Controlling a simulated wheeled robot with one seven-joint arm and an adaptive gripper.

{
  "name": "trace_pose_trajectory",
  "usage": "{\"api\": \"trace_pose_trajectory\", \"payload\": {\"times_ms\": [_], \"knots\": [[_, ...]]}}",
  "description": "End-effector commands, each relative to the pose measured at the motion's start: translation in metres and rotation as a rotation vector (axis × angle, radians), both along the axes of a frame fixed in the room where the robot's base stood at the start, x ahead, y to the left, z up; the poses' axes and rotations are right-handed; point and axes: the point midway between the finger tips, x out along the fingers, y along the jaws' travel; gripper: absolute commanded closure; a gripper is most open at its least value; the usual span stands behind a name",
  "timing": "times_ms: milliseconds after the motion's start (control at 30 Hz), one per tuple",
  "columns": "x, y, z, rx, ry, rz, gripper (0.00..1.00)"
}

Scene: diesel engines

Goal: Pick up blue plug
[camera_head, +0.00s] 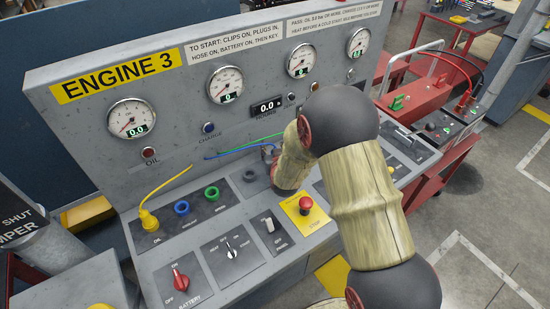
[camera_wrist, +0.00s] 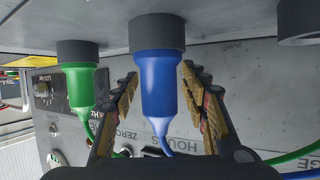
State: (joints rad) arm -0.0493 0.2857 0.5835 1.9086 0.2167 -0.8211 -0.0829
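The blue plug (camera_wrist: 158,85) stands in a dark round collar (camera_wrist: 157,31) on the grey panel. The wrist view is upside down, so the collar shows at the top, with a blue cable at the plug's other end. My gripper (camera_wrist: 159,74) is open, with one finger on each side of the blue plug. Gaps show along the fingers; near the tips I cannot tell whether they touch it. In the head view my arm hides the plug and most of my gripper; a blue cable (camera_head: 232,153) runs toward them.
A green plug (camera_wrist: 80,88) stands in a similar collar close beside my gripper. The yellow plug (camera_head: 149,220) is at the panel's left, near a blue-ringed socket (camera_head: 182,208) and a green-ringed socket (camera_head: 212,193). A red stop button (camera_head: 305,203) sits close to my arm.

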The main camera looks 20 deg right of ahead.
Motion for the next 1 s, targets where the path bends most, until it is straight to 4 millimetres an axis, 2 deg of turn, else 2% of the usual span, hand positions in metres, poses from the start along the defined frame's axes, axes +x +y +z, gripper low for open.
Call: {"api": "trace_pose_trajectory", "payload": {"times_ms": [767,1000], "knots": [[-0.0004,0.0,-0.0001,0.0,0.0,0.0,1.0],[-0.0003,0.0,0.0,0.0,0.0,0.0,1.0]]}}
